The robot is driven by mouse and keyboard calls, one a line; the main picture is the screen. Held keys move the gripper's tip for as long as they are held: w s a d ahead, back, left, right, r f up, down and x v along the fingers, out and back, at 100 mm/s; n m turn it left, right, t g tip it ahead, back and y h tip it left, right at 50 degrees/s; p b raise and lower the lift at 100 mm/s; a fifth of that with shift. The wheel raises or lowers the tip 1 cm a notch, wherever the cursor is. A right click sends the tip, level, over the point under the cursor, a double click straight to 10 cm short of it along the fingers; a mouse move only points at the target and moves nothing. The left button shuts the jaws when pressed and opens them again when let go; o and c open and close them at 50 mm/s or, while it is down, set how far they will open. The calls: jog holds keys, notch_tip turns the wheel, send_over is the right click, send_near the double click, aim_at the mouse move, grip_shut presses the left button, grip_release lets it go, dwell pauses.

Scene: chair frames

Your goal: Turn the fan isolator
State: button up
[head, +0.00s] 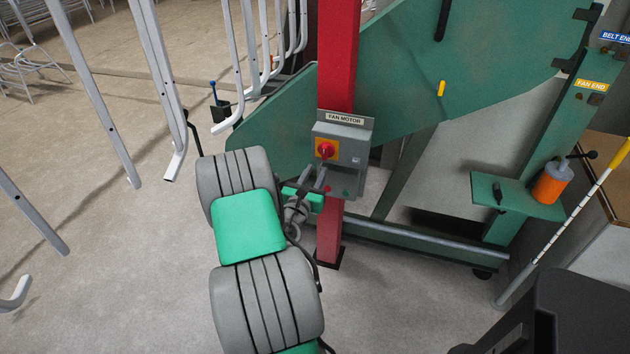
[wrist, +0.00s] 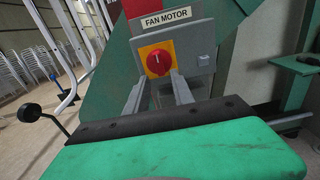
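The fan isolator is a red rotary knob (head: 325,150) on a yellow plate, at the left of a grey box (head: 353,152) labelled "FAN MOTOR". The box is mounted on a red post. In the wrist view the knob (wrist: 157,60) faces me with a small white mark near its upper middle. My gripper (head: 314,172) is just below and in front of the knob. In the wrist view my gripper (wrist: 158,80) has two grey fingers apart with nothing between them. The fingertips reach the box's lower part; whether they touch it cannot be told.
The red post (head: 338,60) stands before a large green machine frame (head: 450,70). A green shelf (head: 500,192) with an orange bottle (head: 552,182) is at the right. Grey hanging chair frames (head: 160,90) are at the left. The floor (head: 130,270) at lower left is mostly open.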

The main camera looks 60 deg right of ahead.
aim_at(324, 155)
jog(key=d+p, duration=0.1)
jog(key=d, duration=0.1)
jog(key=d+p, duration=0.1)
jog(key=d, duration=0.1)
jog(key=w+d+p, duration=0.1)
jog(key=d, duration=0.2)
jog(key=shift+r, duration=0.25)
jog(key=shift+w+d+f, duration=0.15)
jog(key=shift+d, duration=0.25)
grip_shut()
